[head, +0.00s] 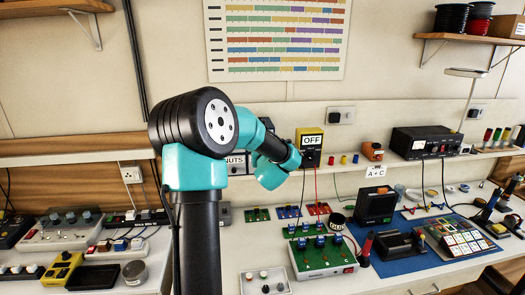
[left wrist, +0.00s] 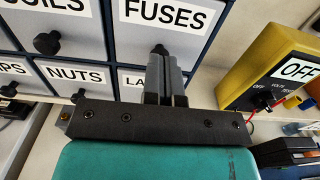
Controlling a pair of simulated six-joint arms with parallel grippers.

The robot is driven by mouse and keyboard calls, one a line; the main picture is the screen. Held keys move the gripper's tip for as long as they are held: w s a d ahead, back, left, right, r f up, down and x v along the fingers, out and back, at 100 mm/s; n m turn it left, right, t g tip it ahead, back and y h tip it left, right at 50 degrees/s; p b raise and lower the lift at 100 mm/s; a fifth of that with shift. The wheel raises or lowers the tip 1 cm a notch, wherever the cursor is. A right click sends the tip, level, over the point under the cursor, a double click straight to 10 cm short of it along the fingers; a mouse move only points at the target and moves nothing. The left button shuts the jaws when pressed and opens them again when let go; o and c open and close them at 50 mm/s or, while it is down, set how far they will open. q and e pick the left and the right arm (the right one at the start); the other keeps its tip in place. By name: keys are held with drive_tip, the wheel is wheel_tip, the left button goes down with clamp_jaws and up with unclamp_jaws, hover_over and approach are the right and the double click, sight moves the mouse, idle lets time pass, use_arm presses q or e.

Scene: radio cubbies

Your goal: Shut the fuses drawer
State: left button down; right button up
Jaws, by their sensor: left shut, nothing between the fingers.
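The fuses drawer (left wrist: 190,42) has a grey front with a large white FUSES label, at the top middle of the left wrist view. Its black knob (left wrist: 160,50) shows just behind my fingertips. My left gripper (left wrist: 166,62) is shut and empty, with its grey fingers pointing at the lower part of the drawer front by the knob. I cannot tell whether they touch, or how far the drawer stands out. In the head view my left arm hides this drawer and the fingertips; only the NUTS label (head: 236,160) shows beside it. My right gripper is not in view.
Other drawers surround it, including the nuts drawer (left wrist: 75,75) below left. A yellow meter reading OFF (left wrist: 262,65) stands close to the right. In the head view a green board (head: 322,257) and a black power supply (head: 426,142) stand farther right.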

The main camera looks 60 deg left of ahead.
use_arm(q)
drive_tip(key=v, duration=1.4)
drive_tip(key=w+d+f+m+t+h, duration=0.2)
drive_tip(key=w+d+f+m+h, duration=0.2)
drive_tip(key=w+d+f+m, duration=0.25)
drive_tip(key=w+d+f+m+t+h, duration=0.25)
drive_tip(key=w+f+m+h, duration=0.2)
drive_tip(key=f+m, duration=0.4)
drive_tip(key=w+d+f+m+g+h, duration=0.25)
drive_tip(key=d+f+m+h, duration=0.35)
drive_tip(key=d+f+m, duration=0.65)
drive_tip(key=s+d+f+m+g+h, duration=0.2)
drive_tip(key=s+d+f+m+g, duration=0.2)
drive_tip(key=s+d+f+m, duration=0.3)
drive_tip(key=s+d+f+m+g+h, duration=0.3)
drive_tip(key=s+d+f+m+g, duration=0.1)
drive_tip(key=s+d+f+m, duration=0.4)
wheel_tip(320, 180, down, 6)
drive_tip(key=s+m, duration=0.2)
drive_tip(key=m, duration=0.2)
drive_tip(key=shift+s+r+g+h, duration=0.25)
drive_tip(key=shift+s+g+h, duration=0.1)
drive_tip(key=shift+g, duration=0.05)
